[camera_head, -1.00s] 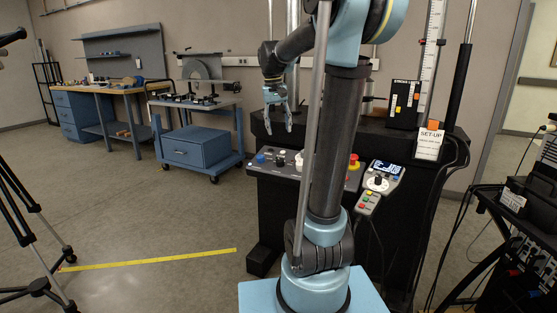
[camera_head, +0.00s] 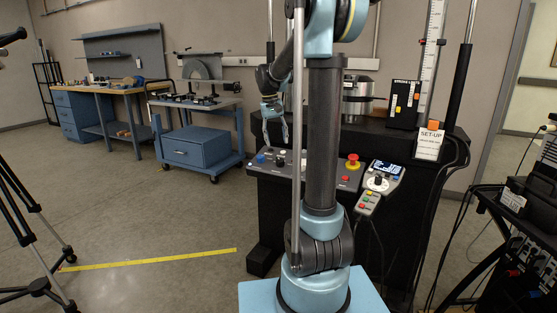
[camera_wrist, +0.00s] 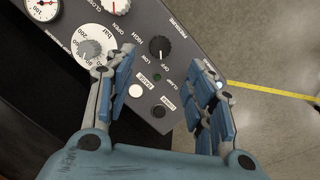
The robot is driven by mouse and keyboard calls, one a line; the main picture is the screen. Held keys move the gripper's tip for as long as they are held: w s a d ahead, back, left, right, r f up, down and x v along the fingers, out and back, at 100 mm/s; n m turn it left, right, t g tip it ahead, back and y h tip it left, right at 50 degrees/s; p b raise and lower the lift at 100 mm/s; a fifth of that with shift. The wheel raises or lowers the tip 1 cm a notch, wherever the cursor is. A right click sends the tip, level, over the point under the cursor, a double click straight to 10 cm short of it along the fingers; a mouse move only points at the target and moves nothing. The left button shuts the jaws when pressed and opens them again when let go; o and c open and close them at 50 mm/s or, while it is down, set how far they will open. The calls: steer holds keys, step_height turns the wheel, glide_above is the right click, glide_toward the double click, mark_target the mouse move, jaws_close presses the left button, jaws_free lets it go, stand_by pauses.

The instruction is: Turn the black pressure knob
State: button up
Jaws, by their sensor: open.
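The black pressure knob (camera_wrist: 159,46) is on the sloped dark control panel (camera_wrist: 205,48), at the top middle of the wrist view, with printed lettering around it. My gripper (camera_wrist: 165,68) is open and empty, its blue-padded fingers spread either side of the panel area just below the knob in the picture. The knob lies beyond the fingertips, and I see no contact. In the head view my gripper (camera_head: 274,132) hangs just above the left end of the panel (camera_head: 333,182). I cannot single out the pressure knob there.
A grey knob on a white dial (camera_wrist: 92,46) is left of the black knob. A white button (camera_wrist: 135,91) and a small black button (camera_wrist: 160,111) lie between my fingers. A red emergency button (camera_head: 352,161) and a handheld pendant (camera_head: 378,183) are farther right.

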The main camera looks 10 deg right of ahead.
mark_target(280, 160)
steer(key=f, duration=0.3)
steer(key=d+f, duration=0.1)
steer(key=f, duration=0.5)
steer(key=shift+d, duration=0.15)
steer(key=shift+c, duration=0.4)
steer(key=c, duration=1)
